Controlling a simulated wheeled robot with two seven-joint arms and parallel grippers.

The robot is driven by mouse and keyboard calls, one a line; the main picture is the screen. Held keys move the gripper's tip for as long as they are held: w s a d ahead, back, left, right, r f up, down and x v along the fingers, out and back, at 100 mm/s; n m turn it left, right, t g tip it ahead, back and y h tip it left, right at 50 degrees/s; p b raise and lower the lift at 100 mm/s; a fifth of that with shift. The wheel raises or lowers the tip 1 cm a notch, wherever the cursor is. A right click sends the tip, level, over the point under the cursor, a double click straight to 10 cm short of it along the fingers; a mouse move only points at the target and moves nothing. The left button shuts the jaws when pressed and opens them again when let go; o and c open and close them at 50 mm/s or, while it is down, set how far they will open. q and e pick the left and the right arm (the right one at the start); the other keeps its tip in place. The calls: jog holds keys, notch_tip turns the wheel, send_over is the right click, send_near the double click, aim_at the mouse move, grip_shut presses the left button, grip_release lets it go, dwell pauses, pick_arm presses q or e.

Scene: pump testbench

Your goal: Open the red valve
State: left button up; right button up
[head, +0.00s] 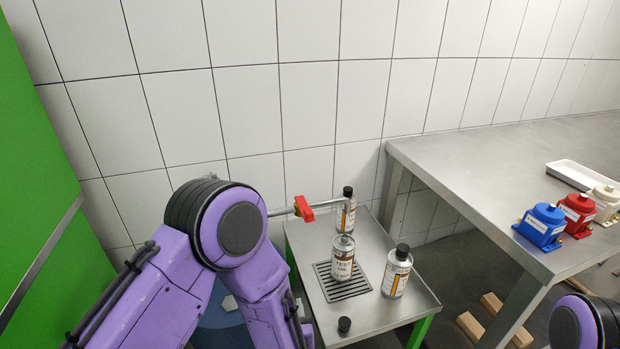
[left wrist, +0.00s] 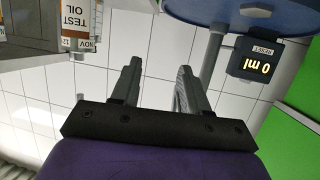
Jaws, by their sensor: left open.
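The red valve handle (head: 304,208) sits on a thin metal pipe (head: 282,211) in front of the tiled wall, just right of my left arm's elbow in the head view. The valve does not show in the left wrist view. My left gripper (left wrist: 158,82) is open with nothing between its two dark fingers. My left arm hides it in the head view, so I cannot tell its distance to the valve. My right gripper is out of view.
An open test-oil can (head: 343,262) stands on a drain grate (head: 341,287) on the small steel table (head: 399,318), with bottles beside it. A meter reading 0 ml (left wrist: 265,60) hangs near a blue drum (left wrist: 228,10). Pumps, including a blue one (head: 541,226), stand on the right bench.

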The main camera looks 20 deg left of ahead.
aim_at(310, 215)
pick_arm(q)
jog(key=w+d+r+n+t+y+p, duration=0.15)
jog(key=d+r, duration=0.25)
jog(key=r, duration=0.7)
jog(key=w+d+r+n+t+y+p, duration=0.1)
jog(key=d+r+y+p, duration=0.2)
jog(key=r, duration=0.7)
jog(key=shift+m+g, duration=0.25)
jog(key=p+x, duration=0.1)
jog(key=x, duration=0.8)
jog(key=shift+w+p, duration=0.4)
jog(key=shift+w+a+f, duration=0.1)
jog(key=shift+w+a, duration=0.05)
jog(key=shift+w, duration=0.15)
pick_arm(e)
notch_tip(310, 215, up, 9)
pick_arm(q)
grip_shut()
